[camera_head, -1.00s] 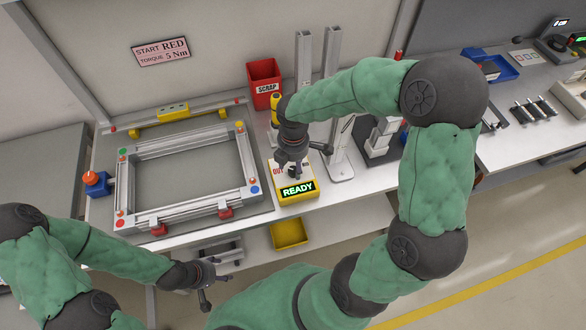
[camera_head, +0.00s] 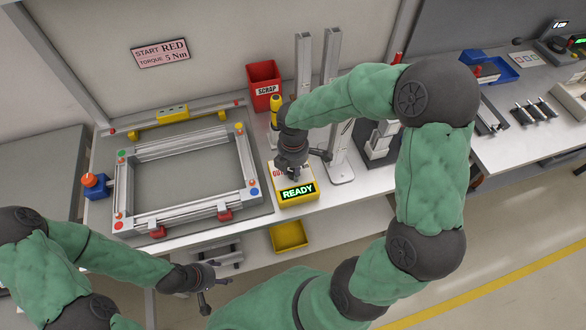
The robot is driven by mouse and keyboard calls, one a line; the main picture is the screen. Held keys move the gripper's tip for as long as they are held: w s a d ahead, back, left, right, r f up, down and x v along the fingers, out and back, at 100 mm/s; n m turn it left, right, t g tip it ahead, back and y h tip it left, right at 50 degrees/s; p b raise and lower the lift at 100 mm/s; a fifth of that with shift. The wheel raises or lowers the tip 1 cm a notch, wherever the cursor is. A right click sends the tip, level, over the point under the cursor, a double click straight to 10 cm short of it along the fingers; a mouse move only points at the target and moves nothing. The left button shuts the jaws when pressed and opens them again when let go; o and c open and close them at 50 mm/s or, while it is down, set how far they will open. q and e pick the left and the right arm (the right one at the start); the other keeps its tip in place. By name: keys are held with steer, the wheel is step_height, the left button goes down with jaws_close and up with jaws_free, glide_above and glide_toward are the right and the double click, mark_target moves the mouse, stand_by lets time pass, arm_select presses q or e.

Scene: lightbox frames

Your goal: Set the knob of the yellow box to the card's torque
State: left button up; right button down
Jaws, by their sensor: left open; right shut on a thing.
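The yellow box (camera_head: 298,195) sits near the front edge of the bench and its lit display reads READY. My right gripper (camera_head: 293,172) is over the top of the box, pointing down, shut on its knob. The knob itself is hidden beneath the gripper, so its setting cannot be read. The pink card (camera_head: 160,53) on the back wall reads START RED, TORQUE 5 Nm. My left gripper (camera_head: 212,286) is open and empty, in front of the bench at lower left, away from the box.
A metal frame (camera_head: 135,152) with coloured corner dots lies left of the box. A red SCRAP bin (camera_head: 264,80) and a yellow-topped tool (camera_head: 276,108) stand behind the box. Upright metal profiles (camera_head: 331,95) rise behind my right arm. A yellow bin (camera_head: 289,237) hangs below the bench edge.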

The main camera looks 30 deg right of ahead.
steer(key=shift+m, duration=0.3)
steer(key=m, duration=0.4)
steer(key=shift+m, duration=0.3)
steer(key=m+b, duration=0.1)
steer(key=m, duration=0.4)
steer(key=shift+f, duration=0.1)
steer(key=m+b, duration=0.1)
steer(key=m, duration=0.4)
steer(key=shift+m, duration=0.4)
steer(key=m+b, duration=0.1)
steer(key=m, duration=0.3)
steer(key=shift+s, duration=0.1)
steer(key=shift+m, duration=0.4)
steer(key=c, duration=0.9)
jaws_free()
